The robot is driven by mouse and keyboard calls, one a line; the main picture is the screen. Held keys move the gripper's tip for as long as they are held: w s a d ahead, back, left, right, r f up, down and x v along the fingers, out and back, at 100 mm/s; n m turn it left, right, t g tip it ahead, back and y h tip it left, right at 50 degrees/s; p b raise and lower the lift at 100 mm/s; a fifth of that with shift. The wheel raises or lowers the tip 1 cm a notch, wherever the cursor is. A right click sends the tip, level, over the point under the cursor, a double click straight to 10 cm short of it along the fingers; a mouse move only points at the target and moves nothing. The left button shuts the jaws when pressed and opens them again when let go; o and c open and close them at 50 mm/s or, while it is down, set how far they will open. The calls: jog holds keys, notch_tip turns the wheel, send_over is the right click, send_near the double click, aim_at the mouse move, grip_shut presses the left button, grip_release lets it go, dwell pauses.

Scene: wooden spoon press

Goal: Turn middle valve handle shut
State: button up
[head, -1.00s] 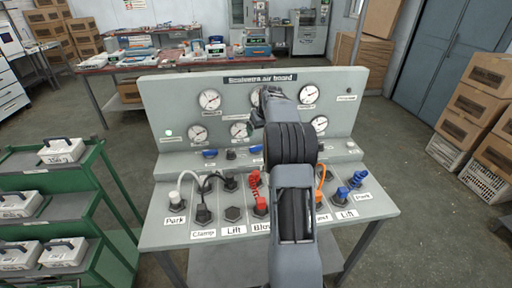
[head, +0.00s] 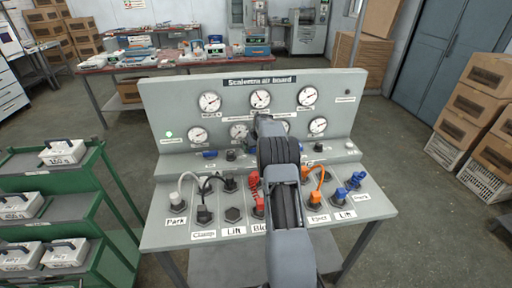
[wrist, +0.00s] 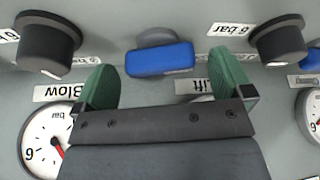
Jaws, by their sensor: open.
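A blue valve handle (wrist: 160,60) lies crosswise in the wrist view, on a grey round base on the panel. My gripper (wrist: 163,63) is open, with one green finger on each side of the handle. A gap shows between the handle and each finger. In the head view my arm covers the gripper and the middle of the valve row. Another blue handle (head: 209,154) shows left of my arm there. At the right edge of the wrist view, part of one more blue handle (wrist: 313,60) shows.
Black knobs (wrist: 48,42) (wrist: 280,40) flank the handle, and gauges (wrist: 45,138) (wrist: 310,112) lie near the gripper. Red (head: 254,190) and orange (head: 318,180) hoses stand on the front shelf. A green rack (head: 60,200) is at the left.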

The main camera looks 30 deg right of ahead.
jog(key=shift+w+f, duration=0.1)
jog(key=shift+f, duration=0.1)
jog(key=shift+c, duration=0.3)
jog(key=c, duration=0.9)
jog(key=shift+o, duration=0.2)
jog(key=shift+m+h+b, duration=0.3)
jog(key=shift+m+h, duration=0.3)
jog(key=shift+m, duration=0.9)
jog(key=o, duration=0.9)
jog(key=v, duration=0.7)
jog(key=b+v, duration=0.1)
jog(key=v, duration=0.5)
jog(key=shift+a+r, duration=0.1)
jog(key=shift+r, duration=0.35)
